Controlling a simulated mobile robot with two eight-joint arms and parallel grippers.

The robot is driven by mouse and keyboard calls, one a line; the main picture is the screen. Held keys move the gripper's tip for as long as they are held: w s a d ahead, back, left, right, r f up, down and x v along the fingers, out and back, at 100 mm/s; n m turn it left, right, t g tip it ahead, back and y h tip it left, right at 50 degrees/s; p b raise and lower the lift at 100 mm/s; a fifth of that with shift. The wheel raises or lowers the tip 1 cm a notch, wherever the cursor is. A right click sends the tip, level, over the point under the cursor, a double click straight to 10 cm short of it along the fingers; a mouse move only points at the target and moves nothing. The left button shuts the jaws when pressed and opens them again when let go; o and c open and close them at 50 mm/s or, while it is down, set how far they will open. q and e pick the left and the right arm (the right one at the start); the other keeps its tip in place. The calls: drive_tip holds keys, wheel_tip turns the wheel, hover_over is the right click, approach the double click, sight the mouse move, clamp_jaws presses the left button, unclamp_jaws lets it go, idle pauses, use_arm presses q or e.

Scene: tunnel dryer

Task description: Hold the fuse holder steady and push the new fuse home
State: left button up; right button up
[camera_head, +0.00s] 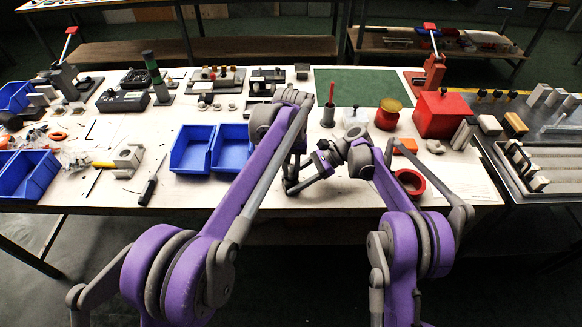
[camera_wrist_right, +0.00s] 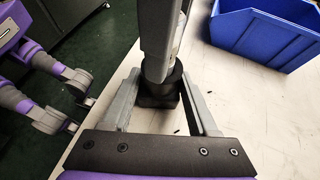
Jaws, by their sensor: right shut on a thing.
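In the right wrist view, a black fuse holder (camera_wrist_right: 160,92) with a round body and square foot stands on the pale bench. My right gripper (camera_wrist_right: 161,92) has one finger on each side of it and is shut on it. My left gripper (camera_wrist_right: 157,45) comes down from above, directly over the holder. A narrow pale piece beside its grey finger may be the fuse, but it is mostly hidden. In the head view both grippers meet near the bench's front edge, with my right gripper (camera_head: 307,176) reaching in from the right. The holder is hidden there by the arms.
Two blue bins (camera_head: 192,150) stand just left of the grippers. A screwdriver (camera_head: 149,187) lies farther left. A red tape roll (camera_head: 409,183), an orange block (camera_head: 405,146) and a red box (camera_head: 440,115) are to the right. A green mat (camera_head: 357,87) lies behind.

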sight(289, 166)
use_arm(q)
drive_tip(key=o, duration=0.5)
drive_tip(key=shift+r, duration=0.1)
wheel_tip(289, 166, up, 12)
drive_tip(key=shift+f, duration=0.1)
idle(0.4)
drive_tip(key=shift+s+f+n, duration=0.1)
drive_tip(key=shift+f+n, duration=0.15)
drive_tip(key=shift+n, duration=0.05)
drive_tip(key=c, duration=0.5)
drive_tip(key=shift+s+a+f+n, duration=0.1)
drive_tip(key=shift+f+n, duration=0.3)
drive_tip(key=shift+n, duration=0.05)
drive_tip(key=shift+s+a+f+n, duration=0.1)
drive_tip(key=shift+f+n, duration=0.3)
drive_tip(key=shift+n, duration=0.05)
clamp_jaws()
drive_tip(key=shift+f, duration=2.85)
